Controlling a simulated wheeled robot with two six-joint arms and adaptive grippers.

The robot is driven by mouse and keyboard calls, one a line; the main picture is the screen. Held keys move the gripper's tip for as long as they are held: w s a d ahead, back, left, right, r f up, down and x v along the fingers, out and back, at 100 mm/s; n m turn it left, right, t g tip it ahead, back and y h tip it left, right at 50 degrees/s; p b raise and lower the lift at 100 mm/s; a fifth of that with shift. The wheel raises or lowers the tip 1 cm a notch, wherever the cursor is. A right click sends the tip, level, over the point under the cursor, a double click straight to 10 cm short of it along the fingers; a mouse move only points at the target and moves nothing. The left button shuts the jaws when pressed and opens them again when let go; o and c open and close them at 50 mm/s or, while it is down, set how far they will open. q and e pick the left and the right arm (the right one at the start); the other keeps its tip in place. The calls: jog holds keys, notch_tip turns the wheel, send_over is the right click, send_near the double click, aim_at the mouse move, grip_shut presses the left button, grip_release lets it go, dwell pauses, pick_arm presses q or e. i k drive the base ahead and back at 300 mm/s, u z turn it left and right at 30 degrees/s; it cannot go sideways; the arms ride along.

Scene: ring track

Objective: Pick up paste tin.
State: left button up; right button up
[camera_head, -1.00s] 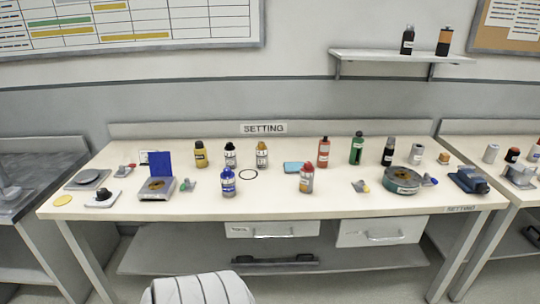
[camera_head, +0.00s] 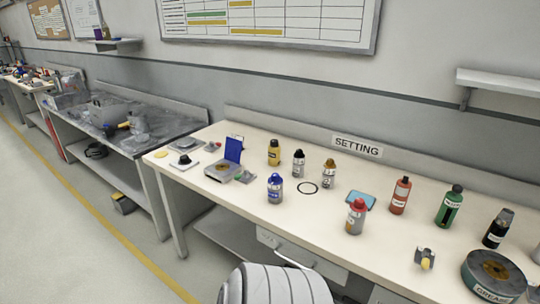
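I cannot make out a tin with a readable paste label. A round, flat, dark green tin (camera_head: 494,276) with a label that seems to read GREASE sits at the right front of the SETTING bench, partly cut off by the picture edge. Neither of my grippers shows in the head view.
The cream bench (camera_head: 330,225) holds several bottles, among them a blue one (camera_head: 275,188), a red-capped one (camera_head: 355,216) and a green one (camera_head: 449,206). A grey bench (camera_head: 95,117) and open floor (camera_head: 70,230) are at left.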

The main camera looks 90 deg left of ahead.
aim_at(274, 191)
jog(key=u, duration=0.7)
jog(key=i, duration=0.8)
jog(key=u, duration=0.9)
